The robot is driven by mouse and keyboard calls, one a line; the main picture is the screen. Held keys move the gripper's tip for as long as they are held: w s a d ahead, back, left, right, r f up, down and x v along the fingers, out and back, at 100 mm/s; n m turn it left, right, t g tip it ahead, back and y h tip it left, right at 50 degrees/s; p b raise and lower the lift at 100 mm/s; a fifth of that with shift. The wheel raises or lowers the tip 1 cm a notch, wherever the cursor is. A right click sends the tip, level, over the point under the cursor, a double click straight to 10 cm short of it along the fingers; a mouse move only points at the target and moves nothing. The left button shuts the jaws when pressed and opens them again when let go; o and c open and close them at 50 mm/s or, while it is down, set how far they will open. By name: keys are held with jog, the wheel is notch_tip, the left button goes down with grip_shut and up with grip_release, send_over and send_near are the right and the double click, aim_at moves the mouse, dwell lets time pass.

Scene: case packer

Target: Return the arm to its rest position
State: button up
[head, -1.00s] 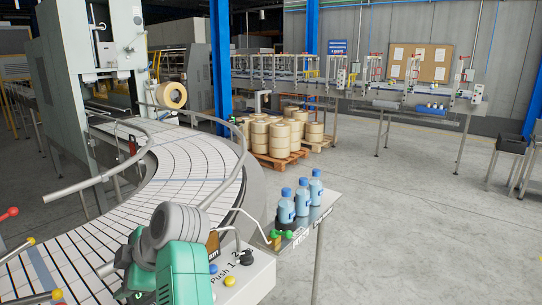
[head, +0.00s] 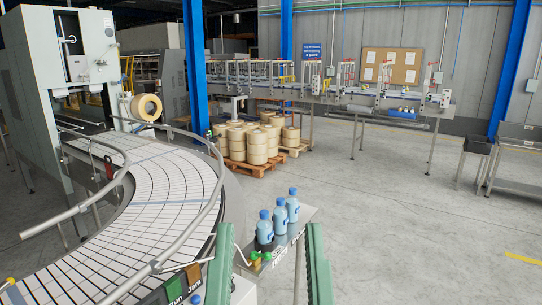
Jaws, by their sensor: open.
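My gripper (head: 268,235) shows at the bottom of the head view as two green fingers pointing up, set well apart. It is open, and nothing is held between the fingers. The fingers' lower parts and the rest of my arm are out of the picture. Beyond the gap between the fingers stand three blue-capped bottles (head: 279,221) in a row on a small stand (head: 304,222). They appear upright and apart from the gripper.
A curved white conveyor (head: 150,190) with metal guide rails fills the left side. A button panel (head: 193,290) is partly hidden behind the left finger. Pallets of round tan containers (head: 248,145) stand farther back. The concrete floor (head: 410,230) at right is open.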

notch_tip(320, 180, up, 13)
jog(key=p, duration=0.9)
jog(key=shift+a, duration=0.1)
